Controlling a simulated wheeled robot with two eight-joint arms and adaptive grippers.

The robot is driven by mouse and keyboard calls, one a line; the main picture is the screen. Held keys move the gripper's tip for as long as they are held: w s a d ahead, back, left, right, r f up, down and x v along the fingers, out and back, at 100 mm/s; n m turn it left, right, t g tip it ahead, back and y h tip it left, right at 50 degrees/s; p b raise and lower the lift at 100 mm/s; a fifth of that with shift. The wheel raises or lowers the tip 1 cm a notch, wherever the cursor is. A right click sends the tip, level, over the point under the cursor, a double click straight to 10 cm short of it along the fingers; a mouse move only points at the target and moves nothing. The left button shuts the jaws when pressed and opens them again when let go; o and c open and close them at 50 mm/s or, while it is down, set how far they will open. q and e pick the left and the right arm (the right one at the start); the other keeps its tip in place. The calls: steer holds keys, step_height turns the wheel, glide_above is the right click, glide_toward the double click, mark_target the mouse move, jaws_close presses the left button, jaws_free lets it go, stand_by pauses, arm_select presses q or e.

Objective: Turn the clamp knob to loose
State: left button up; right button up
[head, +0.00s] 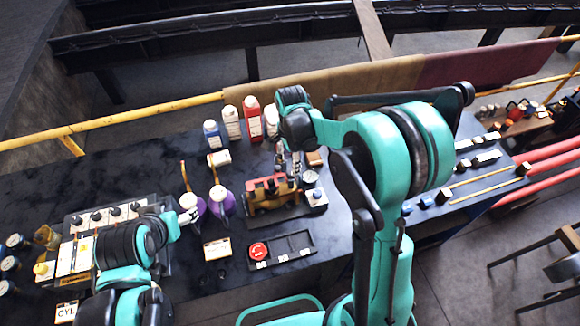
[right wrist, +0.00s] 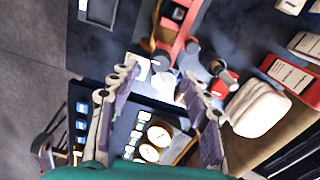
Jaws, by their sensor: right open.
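A red and yellow model locomotive (head: 270,190) stands on a dark base on the bench. It also shows at the top of the right wrist view (right wrist: 176,28). My right gripper (head: 288,165) is beside and above its right end, partly covered by my own arm. In the right wrist view the right gripper (right wrist: 160,74) is open, with a pale round part (right wrist: 165,83) seen between its fingertips. I cannot tell whether they touch, nor identify the clamp knob for certain. My left gripper (head: 188,214) is near the purple bottles, too small to read.
A red round button (head: 258,250) sits on a dark tray in front of the locomotive. Purple bottles (head: 222,202) stand to its left. A red bottle (head: 252,118) and white bottles (head: 231,122) stand behind. A small gauge block (head: 317,198) is at the right.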

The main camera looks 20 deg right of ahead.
mark_target(291, 175)
step_height(291, 175, down, 6)
steer(key=shift+r, duration=0.25)
steer(key=shift+d, duration=0.1)
jaws_close()
